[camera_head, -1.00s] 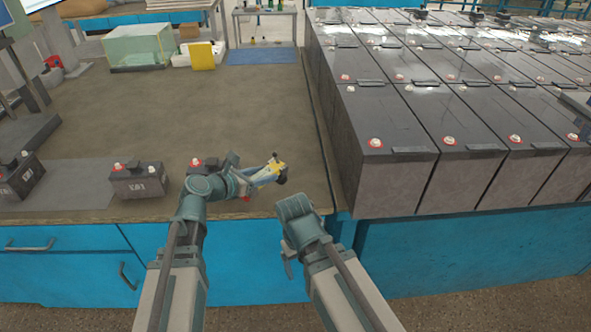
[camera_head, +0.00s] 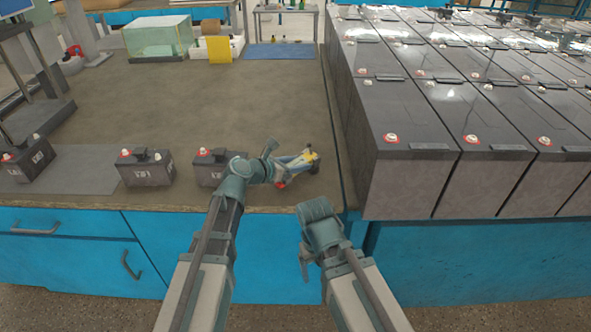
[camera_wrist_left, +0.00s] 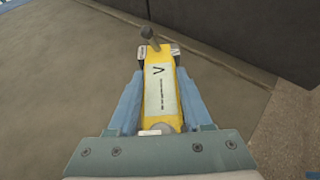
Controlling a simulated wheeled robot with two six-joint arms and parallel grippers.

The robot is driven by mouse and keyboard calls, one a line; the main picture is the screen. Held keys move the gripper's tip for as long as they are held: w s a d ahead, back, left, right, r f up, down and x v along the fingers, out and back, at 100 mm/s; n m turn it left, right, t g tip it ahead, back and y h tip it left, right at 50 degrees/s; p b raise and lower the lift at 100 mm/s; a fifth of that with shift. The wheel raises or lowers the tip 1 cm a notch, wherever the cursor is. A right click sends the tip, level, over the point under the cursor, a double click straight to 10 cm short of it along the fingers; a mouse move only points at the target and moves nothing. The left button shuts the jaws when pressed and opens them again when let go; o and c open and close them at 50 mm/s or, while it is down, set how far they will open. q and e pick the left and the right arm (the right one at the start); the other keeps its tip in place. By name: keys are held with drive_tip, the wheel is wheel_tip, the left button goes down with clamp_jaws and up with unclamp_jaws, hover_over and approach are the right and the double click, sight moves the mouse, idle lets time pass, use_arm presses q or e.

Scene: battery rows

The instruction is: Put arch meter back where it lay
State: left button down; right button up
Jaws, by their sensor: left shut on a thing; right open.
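The arch meter (camera_wrist_left: 160,92) is a yellow tool with a pale label and a dark knob at its far end. In the left wrist view it lies between the two blue fingers of my left gripper (camera_wrist_left: 161,100), which is shut on it. I cannot tell whether the meter touches the bench. My right gripper (camera_head: 308,262) is low in front of the bench edge; its fingers are hardly visible.
Small black batteries (camera_head: 146,168) stand along the bench front, one (camera_head: 208,167) close to my left arm. Rows of big dark batteries (camera_head: 415,150) stand to the right. A grey mat (camera_head: 80,168) lies at the left. The middle of the brown bench top (camera_head: 210,105) is clear.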

use_arm(q)
drive_tip(key=shift+f, duration=0.1)
drive_tip(key=shift+c, duration=1.6)
unclamp_jaws()
drive_tip(key=p+v, duration=0.5)
drive_tip(key=v, duration=0.7)
